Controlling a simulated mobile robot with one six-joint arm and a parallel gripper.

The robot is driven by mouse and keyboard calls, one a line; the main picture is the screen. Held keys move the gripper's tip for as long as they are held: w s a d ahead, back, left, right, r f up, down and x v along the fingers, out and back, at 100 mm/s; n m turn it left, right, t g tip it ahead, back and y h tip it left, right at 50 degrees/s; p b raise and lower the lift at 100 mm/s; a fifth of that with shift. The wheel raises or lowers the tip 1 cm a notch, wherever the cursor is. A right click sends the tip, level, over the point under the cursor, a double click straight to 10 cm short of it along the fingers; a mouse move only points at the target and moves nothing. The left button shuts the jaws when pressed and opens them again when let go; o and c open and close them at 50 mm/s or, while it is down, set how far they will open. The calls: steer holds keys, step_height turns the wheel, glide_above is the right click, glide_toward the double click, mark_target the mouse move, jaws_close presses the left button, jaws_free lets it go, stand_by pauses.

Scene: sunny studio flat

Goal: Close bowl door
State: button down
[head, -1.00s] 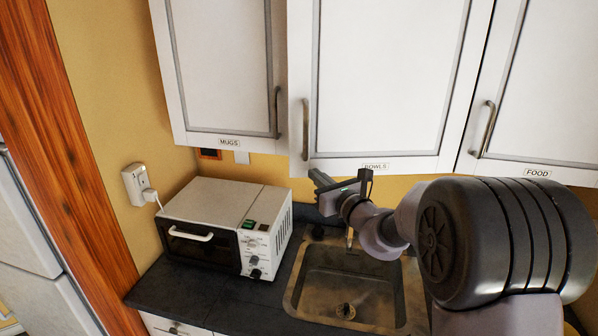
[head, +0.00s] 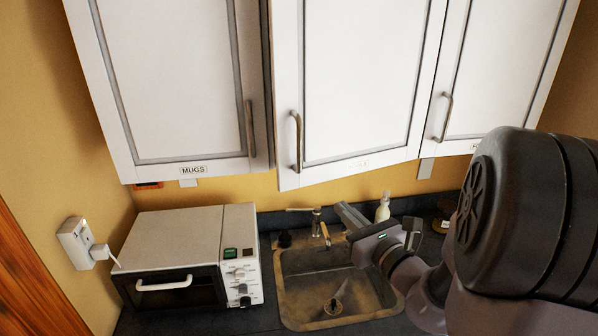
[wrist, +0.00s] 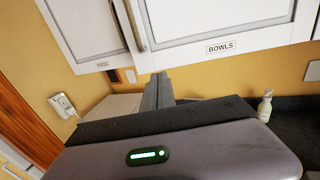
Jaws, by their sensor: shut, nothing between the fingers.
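The white bowls door (head: 362,85) is the middle upper cabinet door, with a metal handle (head: 297,142) near its left edge. Its lower left corner sits lower and nearer than the mugs door beside it, so it looks slightly ajar. In the wrist view its "BOWLS" label (wrist: 220,47) is readable; in the head view it is blurred. My gripper (head: 348,215) is below the door, in front of the sink area, apart from it. In the wrist view the gripper (wrist: 158,90) shows its fingers together and empty, pointing toward the wall under the cabinets.
The mugs door (head: 168,80) is at left and the food door (head: 500,75) at right. Below stand a white toaster oven (head: 190,255), a sink (head: 335,290) with a tap, and a soap bottle (head: 383,208). A wall socket (head: 80,243) has a plug in it.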

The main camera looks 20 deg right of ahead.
steer(key=w, duration=0.4)
steer(key=w+a+p, duration=0.1)
steer(key=w, duration=0.7)
steer(key=shift+w+a+p, duration=0.2)
steer(key=shift+w+p, duration=0.05)
steer(key=shift+p, duration=0.05)
steer(key=shift+d, duration=0.1)
steer(key=shift+s, duration=0.1)
